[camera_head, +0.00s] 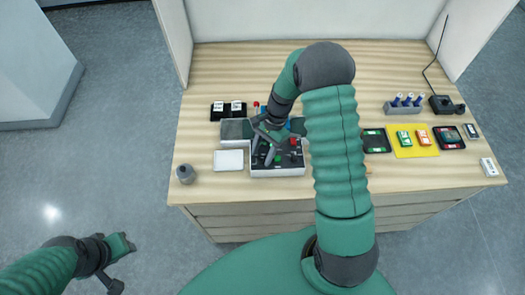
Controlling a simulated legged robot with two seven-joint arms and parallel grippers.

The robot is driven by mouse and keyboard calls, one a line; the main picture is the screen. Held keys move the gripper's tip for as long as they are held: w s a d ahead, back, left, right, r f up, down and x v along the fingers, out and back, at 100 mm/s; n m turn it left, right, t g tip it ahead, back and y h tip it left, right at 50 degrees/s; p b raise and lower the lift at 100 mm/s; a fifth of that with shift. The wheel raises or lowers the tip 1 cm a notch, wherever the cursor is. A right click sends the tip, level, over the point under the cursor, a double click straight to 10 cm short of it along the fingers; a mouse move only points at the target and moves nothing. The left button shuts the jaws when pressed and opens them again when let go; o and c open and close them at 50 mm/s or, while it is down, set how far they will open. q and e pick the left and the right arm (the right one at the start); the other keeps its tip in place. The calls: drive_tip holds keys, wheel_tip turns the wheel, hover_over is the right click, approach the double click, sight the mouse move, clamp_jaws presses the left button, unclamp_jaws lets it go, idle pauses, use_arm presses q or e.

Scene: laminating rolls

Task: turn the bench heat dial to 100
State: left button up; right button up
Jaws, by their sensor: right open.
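A white box with a dark face (290,171) sits near the front left of the wooden bench. It carries small red and green parts. My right gripper (263,155) is open, pointing down over the left part of this box. Its fingers and wrist cover part of the face. I cannot tell whether they touch anything. I cannot make out a heat dial, its marks or its setting at this size. My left gripper (119,262) is low at the left, over the floor and away from the bench; its jaws are unclear.
A white tray (228,160) and a grey cylinder (186,173) stand left of the box. Black holders (229,110) lie behind. My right arm hides the bench middle.

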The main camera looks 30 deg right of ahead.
drive_tip(key=shift+s+a, duration=0.1)
drive_tip(key=shift+a, duration=0.25)
drive_tip(key=shift+r, duration=0.1)
drive_tip(key=shift+c, duration=0.7)
drive_tip(key=c, duration=0.5)
drive_tip(key=shift+d, duration=0.3)
clamp_jaws()
use_arm(q)
drive_tip(key=shift+s+a, duration=0.1)
drive_tip(key=shift+a, duration=0.25)
drive_tip(key=shift+a, duration=0.1)
use_arm(e)
drive_tip(key=shift+a, duration=0.15)
